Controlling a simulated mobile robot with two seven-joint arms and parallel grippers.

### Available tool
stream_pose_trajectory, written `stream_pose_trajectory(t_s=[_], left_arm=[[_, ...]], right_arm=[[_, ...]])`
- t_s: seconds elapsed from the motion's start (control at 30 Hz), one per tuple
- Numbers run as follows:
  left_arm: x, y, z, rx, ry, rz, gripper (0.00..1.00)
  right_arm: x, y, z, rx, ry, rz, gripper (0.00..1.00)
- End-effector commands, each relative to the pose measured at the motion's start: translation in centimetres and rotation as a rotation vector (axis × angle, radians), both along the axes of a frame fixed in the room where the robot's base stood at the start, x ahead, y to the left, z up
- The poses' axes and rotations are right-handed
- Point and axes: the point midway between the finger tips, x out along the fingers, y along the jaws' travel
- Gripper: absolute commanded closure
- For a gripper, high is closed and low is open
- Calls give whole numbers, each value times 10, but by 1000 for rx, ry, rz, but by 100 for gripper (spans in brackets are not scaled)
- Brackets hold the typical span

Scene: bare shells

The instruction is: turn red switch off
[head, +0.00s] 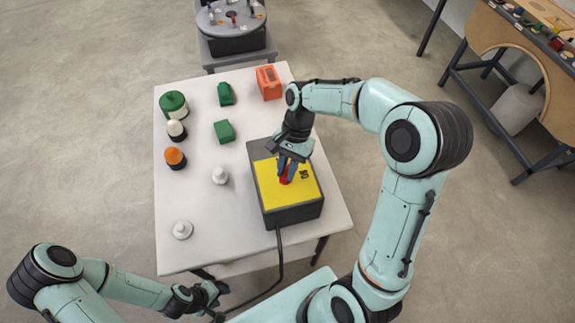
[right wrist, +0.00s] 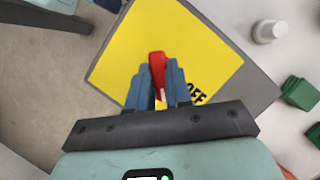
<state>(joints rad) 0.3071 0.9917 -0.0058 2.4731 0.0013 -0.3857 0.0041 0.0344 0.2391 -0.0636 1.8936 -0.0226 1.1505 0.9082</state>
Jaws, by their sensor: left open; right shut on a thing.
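The red switch (head: 285,178) stands on the yellow top of a dark box (head: 292,214) on the white table. My right gripper (head: 289,168) is over the box and shut on the switch. In the right wrist view the red switch (right wrist: 157,68) sits between the blue fingers (right wrist: 158,86) of that gripper. Part of an "OFF" label (right wrist: 195,95) shows beside the fingers on the yellow plate (right wrist: 200,50). My left gripper (head: 212,297) is open and empty, low at the front, off the table's near edge.
On the white table (head: 190,245) stand a green pot (head: 173,104), a white-topped one (head: 176,130), an orange-topped one (head: 175,157), green blocks (head: 224,131), an orange box (head: 268,82) and white knobs (head: 220,175). A cable (head: 280,255) runs off the box's front.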

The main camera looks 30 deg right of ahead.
Motion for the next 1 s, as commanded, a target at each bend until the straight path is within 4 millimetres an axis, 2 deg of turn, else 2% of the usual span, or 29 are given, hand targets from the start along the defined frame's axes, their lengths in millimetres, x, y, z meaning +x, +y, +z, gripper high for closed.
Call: stream_pose_trajectory(t_s=[0.17, 0.6, 1.0], left_arm=[[6, 0, 5, 0, -7, 0, 57], [7, 0, 5, 0, -8, 0, 57], [7, 0, 5, 0, -8, 0, 57]], right_arm=[[1, 1, -1, -2, 0, 172, 100], [2, 3, -2, -1, 0, 564, 100], [2, 4, -2, -1, 1, 775, 100]])
